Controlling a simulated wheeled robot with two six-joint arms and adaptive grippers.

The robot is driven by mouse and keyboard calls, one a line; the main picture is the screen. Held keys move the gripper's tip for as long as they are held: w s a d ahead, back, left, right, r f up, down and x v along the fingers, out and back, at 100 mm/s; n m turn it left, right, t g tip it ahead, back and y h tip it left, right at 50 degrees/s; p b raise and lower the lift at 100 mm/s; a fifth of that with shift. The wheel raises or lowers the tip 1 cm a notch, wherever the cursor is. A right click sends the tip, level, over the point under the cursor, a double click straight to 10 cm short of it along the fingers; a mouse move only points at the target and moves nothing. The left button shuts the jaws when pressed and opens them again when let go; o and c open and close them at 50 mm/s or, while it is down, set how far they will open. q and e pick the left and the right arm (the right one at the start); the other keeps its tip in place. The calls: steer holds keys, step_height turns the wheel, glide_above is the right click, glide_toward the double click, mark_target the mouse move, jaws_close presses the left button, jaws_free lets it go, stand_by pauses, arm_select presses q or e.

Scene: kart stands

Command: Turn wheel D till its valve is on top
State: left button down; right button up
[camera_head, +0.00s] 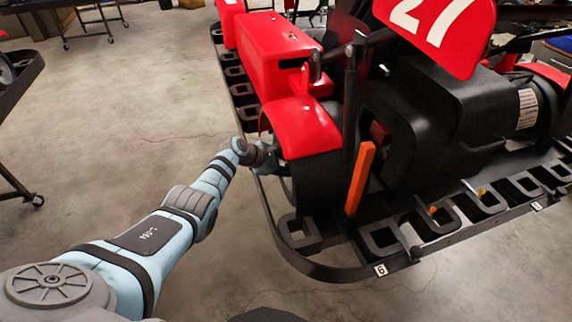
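A red kart (275,50) with the number 27 stands on a black frame. A dark wheel (318,182) sits under its near red fender; no letter D and no valve can be made out on it. My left arm reaches from the lower left to the wheel's outer side. My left gripper (266,160) is at the wheel's left side, just below the fender. Its fingers are mostly hidden and dark against the wheel, so I cannot tell whether they touch it or are open. My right gripper is not in view.
The stand's black rim (300,262) curves around the wheel, with square holders along it and small labels 6 and 5. An orange upright bar (360,178) stands right of the wheel. Open concrete floor (130,100) lies to the left, with wheeled stands at the far left.

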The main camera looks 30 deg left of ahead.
arm_select(q)
steer(key=c, duration=1.4)
jaws_free()
steer(key=shift+c, duration=0.2)
steer(key=shift+s+a+r, duration=0.1)
steer(key=shift+a+r, duration=0.05)
steer(key=shift+r, duration=0.05)
steer(key=v, duration=1.1)
steer(key=shift+s, duration=0.25)
steer(key=shift+r, duration=0.1)
